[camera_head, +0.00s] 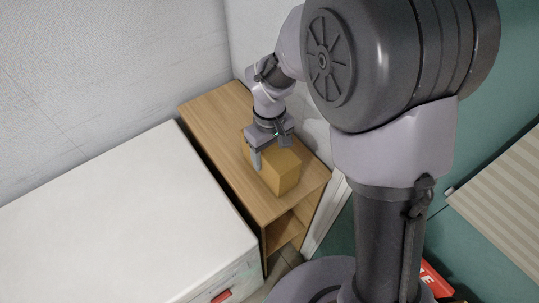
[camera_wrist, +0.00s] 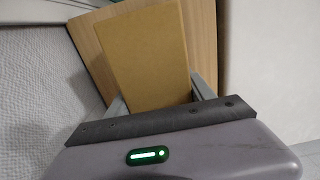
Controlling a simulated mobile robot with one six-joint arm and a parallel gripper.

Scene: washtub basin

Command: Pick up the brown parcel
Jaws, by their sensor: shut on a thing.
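The brown parcel (camera_head: 284,172) is a plain box on top of a wooden shelf unit (camera_head: 212,119) in the head view. My gripper (camera_head: 269,158) is over the parcel from above, with one finger showing on its near left side. In the wrist view the parcel (camera_wrist: 146,55) fills the upper middle, between the two fingers of my gripper (camera_wrist: 160,96). The fingers are shut on its sides. The fingertips are partly hidden by the parcel. I cannot tell whether the parcel touches the shelf top or is slightly above it.
A white-topped cabinet (camera_head: 120,215) stands left of the shelf unit, with a narrow gap between. Walls close in behind and to the right of the shelf. A striped beige panel (camera_head: 505,195) is at the far right. The shelf top's back left is bare.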

